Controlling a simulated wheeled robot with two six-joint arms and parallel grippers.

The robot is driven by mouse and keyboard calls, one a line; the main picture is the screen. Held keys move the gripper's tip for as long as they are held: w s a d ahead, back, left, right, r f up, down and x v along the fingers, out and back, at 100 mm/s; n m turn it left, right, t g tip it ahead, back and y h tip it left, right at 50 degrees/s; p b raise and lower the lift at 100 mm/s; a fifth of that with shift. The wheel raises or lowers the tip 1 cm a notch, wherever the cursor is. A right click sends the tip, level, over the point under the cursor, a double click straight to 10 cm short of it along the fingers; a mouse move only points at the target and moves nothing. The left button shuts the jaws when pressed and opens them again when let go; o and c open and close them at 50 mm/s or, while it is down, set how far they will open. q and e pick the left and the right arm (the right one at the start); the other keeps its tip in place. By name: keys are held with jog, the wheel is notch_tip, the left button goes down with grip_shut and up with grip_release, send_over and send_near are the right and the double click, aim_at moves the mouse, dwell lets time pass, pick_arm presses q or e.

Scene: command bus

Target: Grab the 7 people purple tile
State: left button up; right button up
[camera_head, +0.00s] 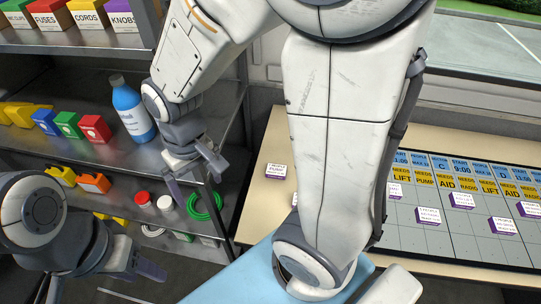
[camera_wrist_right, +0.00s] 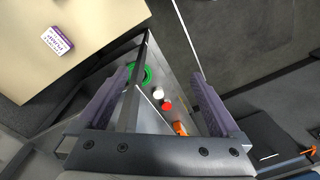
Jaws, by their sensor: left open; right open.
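More purple-sided tiles, such as one tile (camera_head: 428,215), sit on the board; the lettering is too small to tell which says 7 people. My right gripper (camera_head: 193,193) is open and empty, in front of the shelves and left of the lone tile. Its spread fingers show in the wrist view (camera_wrist_right: 163,95) with nothing between them. My left gripper (camera_head: 100,280) is open and empty at the lower left.
The board (camera_head: 480,240) with blue and yellow labels covers the table's right part. Metal shelves (camera_head: 215,110) at left hold colored bins, a blue bottle (camera_head: 131,108), a green coil (camera_head: 204,204) and red and white round items. A light blue surface (camera_head: 245,277) is at front.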

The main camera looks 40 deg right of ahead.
jog(key=w+d+f+m, duration=0.2)
jog(key=w+d+m, duration=0.15)
jog(key=d, duration=0.25)
jog(key=m+p, duration=0.3)
jog(key=m, duration=0.5)
send_over(277, 169)
jog(key=shift+n+h, duration=0.25)
jog(key=shift+h, duration=0.05)
jog(key=f, duration=1.1)
jog(key=shift+w+f, duration=0.3)
jog(key=shift+f, duration=0.1)
jog(key=f, duration=0.1)
jog(key=f+p, duration=0.1)
jog(key=f, duration=0.2)
jog(key=shift+s+a+f, duration=0.1)
jog(key=shift+s+f, duration=0.1)
jog(key=shift+s, duration=0.1)
jog(key=shift+f, duration=0.65)
jog(key=c, duration=1.2)
jog(key=shift+c, duration=0.2)
jog(key=shift+r, duration=0.15)
